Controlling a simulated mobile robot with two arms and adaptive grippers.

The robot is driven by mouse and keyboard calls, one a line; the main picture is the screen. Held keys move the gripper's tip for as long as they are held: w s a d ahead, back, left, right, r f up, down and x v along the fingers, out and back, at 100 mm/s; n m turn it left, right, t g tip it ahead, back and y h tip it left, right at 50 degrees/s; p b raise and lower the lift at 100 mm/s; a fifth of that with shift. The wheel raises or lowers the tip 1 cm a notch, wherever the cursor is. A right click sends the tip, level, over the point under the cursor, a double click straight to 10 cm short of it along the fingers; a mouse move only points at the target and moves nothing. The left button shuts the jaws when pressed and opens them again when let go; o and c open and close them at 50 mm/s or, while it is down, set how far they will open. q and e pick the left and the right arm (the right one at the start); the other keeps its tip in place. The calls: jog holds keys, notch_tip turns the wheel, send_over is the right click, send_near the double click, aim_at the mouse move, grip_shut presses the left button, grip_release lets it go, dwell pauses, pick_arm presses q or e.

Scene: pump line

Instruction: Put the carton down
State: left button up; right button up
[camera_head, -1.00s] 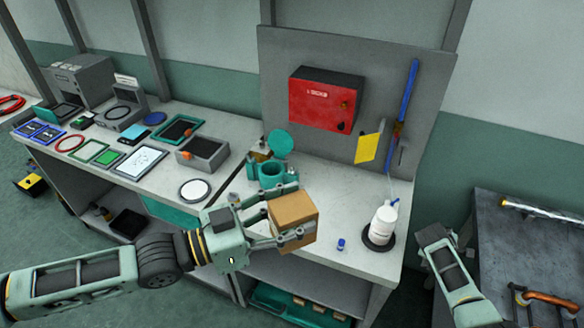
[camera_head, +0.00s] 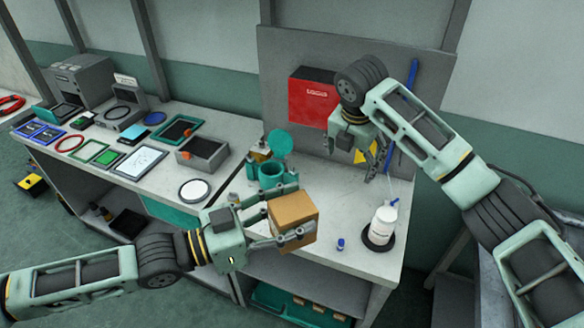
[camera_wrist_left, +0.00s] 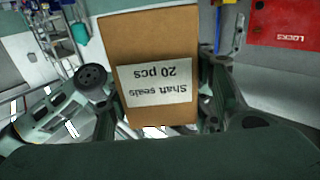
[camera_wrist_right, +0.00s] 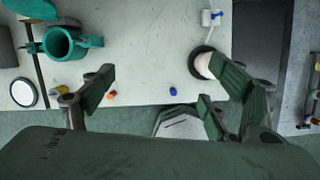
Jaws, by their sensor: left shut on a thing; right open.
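The carton (camera_head: 293,217) is a brown box. In the left wrist view the carton (camera_wrist_left: 153,45) shows a white label reading "Shaft seals 20 pcs". My left gripper (camera_head: 285,218) is shut on the carton and holds it over the front part of the workbench (camera_head: 335,190). Whether its underside touches anything is hidden. My right gripper (camera_head: 372,160) is open and empty, above the back of the bench near the wall panel. In the right wrist view its fingers (camera_wrist_right: 160,95) are spread above the bench.
A white bottle (camera_head: 383,225) stands on a dark round base at the bench's right, with a small blue item (camera_head: 341,244) beside it. A teal pump housing (camera_head: 270,172) stands behind the carton. A red box (camera_head: 312,98) hangs on the panel. Bench between housing and bottle looks mostly clear.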

pick_arm(q)
jog(key=shift+a+r, duration=0.1)
pick_arm(e)
jog(key=s+a+r+n+y, duration=0.2)
jog(key=s+a+r+n, duration=0.4)
jog(key=s+a+r, duration=0.3)
notch_tip(320, 180, up, 5)
jog(key=n+g+h, duration=0.1)
jog(key=n+g, duration=0.2)
jog(key=n, duration=0.2)
send_over(292, 218)
jog(key=w, duration=0.3)
jog(key=shift+a+f, duration=0.1)
jog(key=shift+s+n, duration=0.25)
jog(key=shift+n, duration=0.05)
notch_tip(292, 218, down, 12)
jog(key=shift+r, duration=0.1)
jog(key=c, duration=1.3)
pick_arm(q)
jog(key=o, duration=1.5)
pick_arm(e)
jog(key=shift+c, duration=0.8)
